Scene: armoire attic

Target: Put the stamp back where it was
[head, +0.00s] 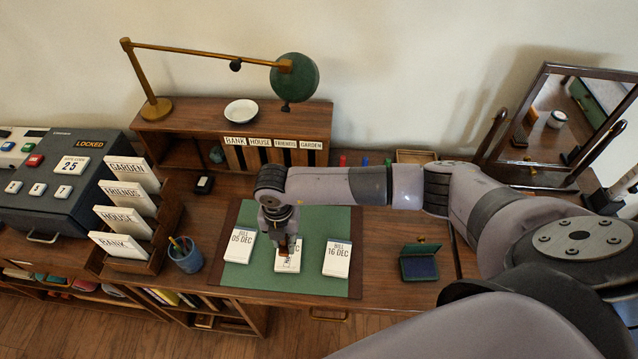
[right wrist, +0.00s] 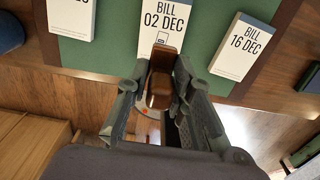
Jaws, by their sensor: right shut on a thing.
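My right gripper (head: 282,240) points down over the middle bill (head: 294,259) on the green desk mat (head: 311,222). It is shut on the stamp (right wrist: 162,78), a brown wooden piece between the fingers in the right wrist view, where the gripper (right wrist: 165,92) shows close up. The middle bill (right wrist: 165,20) reads 02 DEC and has a small mark below the date. I cannot tell whether the stamp touches the paper. An open green ink pad box (head: 420,262) with a dark blue pad lies right of the mat. My left gripper is not in view.
Bills 05 DEC (head: 240,247) and 16 DEC (head: 337,259) flank the middle one. A blue pencil cup (head: 186,257) and a card rack (head: 162,233) stand left. A small black item (head: 204,185) lies behind. A mirror (head: 553,120) stands back right. Bare desk shows beside the ink pad.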

